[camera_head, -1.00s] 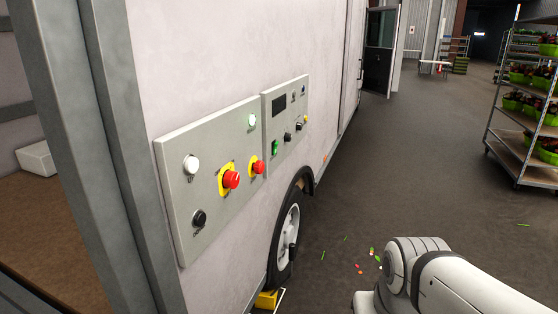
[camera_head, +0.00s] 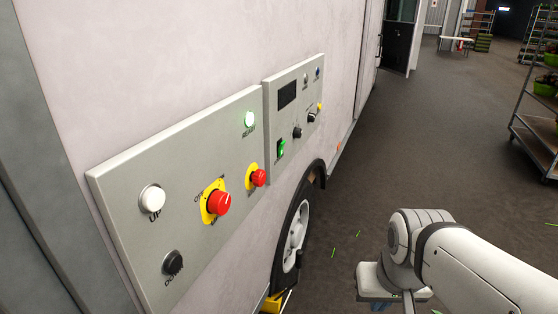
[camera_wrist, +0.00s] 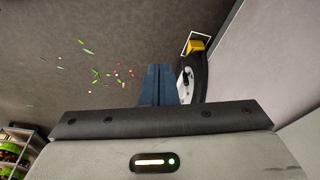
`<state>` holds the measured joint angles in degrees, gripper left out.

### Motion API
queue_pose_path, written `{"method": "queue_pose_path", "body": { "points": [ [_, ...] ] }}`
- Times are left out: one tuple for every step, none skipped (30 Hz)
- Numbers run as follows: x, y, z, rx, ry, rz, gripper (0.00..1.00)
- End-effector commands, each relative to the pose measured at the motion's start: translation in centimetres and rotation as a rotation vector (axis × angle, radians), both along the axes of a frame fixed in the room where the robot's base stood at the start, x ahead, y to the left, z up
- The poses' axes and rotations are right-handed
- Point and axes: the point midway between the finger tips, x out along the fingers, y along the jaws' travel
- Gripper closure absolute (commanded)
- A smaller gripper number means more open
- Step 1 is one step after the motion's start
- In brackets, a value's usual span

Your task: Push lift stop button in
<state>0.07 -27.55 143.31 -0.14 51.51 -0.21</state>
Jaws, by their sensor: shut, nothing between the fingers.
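A red mushroom-shaped button (camera_head: 258,177) on a small yellow plate sits on the left grey control panel (camera_head: 190,165), on the pale vehicle wall. Its label is too small to read. To its left is a larger red knob (camera_head: 218,203) on a yellow plate with an "OFF" marking. I cannot tell for sure from the labels which is the lift stop. My gripper (camera_wrist: 158,72) shows blue fingers, shut and empty, in the wrist view, pointing toward the floor area. In the head view it is mostly hidden below my arm, well to the right of the panel and apart from it.
A wheel (camera_head: 296,235) is below. A plant rack (camera_head: 538,125) stands right; the floor between is open.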

Motion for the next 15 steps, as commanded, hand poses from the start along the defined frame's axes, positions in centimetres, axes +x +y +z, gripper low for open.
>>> {"method": "queue_pose_path", "body": {
  "points": [
    [0.0,0.0,0.0,-0.001,0.0,0.001,1.0],
    [0.1,-0.1,0.1,-0.004,-0.003,0.006,1.0],
    [0.5,-0.2,0.2,-0.014,-0.01,0.018,1.0],
    [0.9,-0.4,0.3,-0.027,-0.02,0.035,1.0],
    [1.4,-0.6,0.5,-0.046,-0.033,0.058,1.0],
    [2.5,-0.8,0.9,-0.079,-0.059,0.111,1.0],
    [3.4,-1.1,1.2,-0.111,-0.083,0.156,1.0],
    [4.6,-1.5,1.6,-0.147,-0.11,0.209,1.0],
    [6.4,-1.9,2.2,-0.205,-0.152,0.293,1.0],
    [7.8,-2.2,2.7,-0.253,-0.186,0.368,1.0],
    [9.4,-2.4,3.2,-0.303,-0.221,0.45,1.0],
    [11.5,-2.4,3.9,-0.371,-0.27,0.569,1.0],
    [13.1,-2.2,4.4,-0.422,-0.307,0.664,1.0],
    [14.6,-1.9,4.8,-0.47,-0.345,0.76,1.0],
    [16.5,-1.2,5.4,-0.531,-0.396,0.891,1.0]
  ]
}}
